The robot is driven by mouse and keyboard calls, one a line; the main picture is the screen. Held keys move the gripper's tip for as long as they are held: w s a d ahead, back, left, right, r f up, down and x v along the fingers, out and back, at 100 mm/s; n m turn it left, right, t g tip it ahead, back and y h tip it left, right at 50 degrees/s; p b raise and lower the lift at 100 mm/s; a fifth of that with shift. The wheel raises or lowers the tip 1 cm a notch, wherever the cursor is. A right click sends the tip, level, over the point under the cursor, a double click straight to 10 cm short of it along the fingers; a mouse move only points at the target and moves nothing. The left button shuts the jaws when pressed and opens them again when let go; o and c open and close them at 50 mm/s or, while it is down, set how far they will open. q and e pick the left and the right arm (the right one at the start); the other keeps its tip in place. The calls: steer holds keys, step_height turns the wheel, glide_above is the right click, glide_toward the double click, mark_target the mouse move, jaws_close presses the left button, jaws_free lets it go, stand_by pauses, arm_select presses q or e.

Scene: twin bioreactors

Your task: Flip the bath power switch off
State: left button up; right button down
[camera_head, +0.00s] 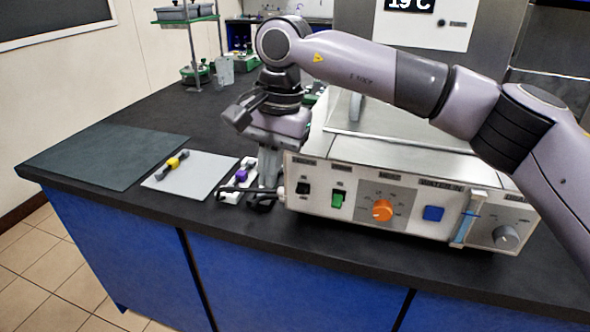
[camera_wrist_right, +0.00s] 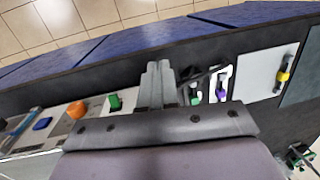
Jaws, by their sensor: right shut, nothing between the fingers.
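The bath is a metal box (camera_head: 410,178) on the bench, with controls along its front panel. At the panel's left end are a black switch (camera_head: 303,188) and a green rocker switch (camera_head: 337,200); their labels are too small to read. The green switch also shows in the wrist view (camera_wrist_right: 115,103). My right gripper (camera_head: 268,188) points down, shut and empty, just left of the black switch; whether it touches the panel I cannot tell. In the wrist view its fingertips (camera_wrist_right: 160,68) hide the black switch. My left gripper is not in view.
Right of the green switch are an orange knob (camera_head: 382,210), a blue button (camera_head: 433,213) and a grey knob (camera_head: 505,236). A purple-banded tool (camera_head: 241,174) lies close left of my gripper. A yellow-banded tool (camera_head: 173,163) lies on a light mat (camera_head: 205,180).

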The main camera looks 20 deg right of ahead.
mark_target(300, 188)
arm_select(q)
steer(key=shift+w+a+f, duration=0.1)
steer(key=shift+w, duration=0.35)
arm_select(e)
steer(key=w+d+r+t+h, duration=0.1)
steer(key=w+d+r+h, duration=0.1)
steer(key=d+r, duration=0.3)
steer(key=shift+w+d+h, duration=0.3)
steer(key=shift+w+h, duration=0.1)
steer(key=shift+w, duration=0.1)
steer(key=f, duration=0.6)
steer(key=w+f, duration=0.1)
steer(key=f, duration=0.3)
steer(key=shift+w+d+p, duration=0.1)
steer(key=shift+d+p, duration=0.2)
steer(key=shift+d, duration=0.1)
arm_select(q)
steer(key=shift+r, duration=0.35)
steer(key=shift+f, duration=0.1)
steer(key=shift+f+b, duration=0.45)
steer(key=shift+b, duration=0.1)
arm_select(e)
steer(key=shift+a+f+t, duration=0.1)
steer(key=shift+t, duration=0.5)
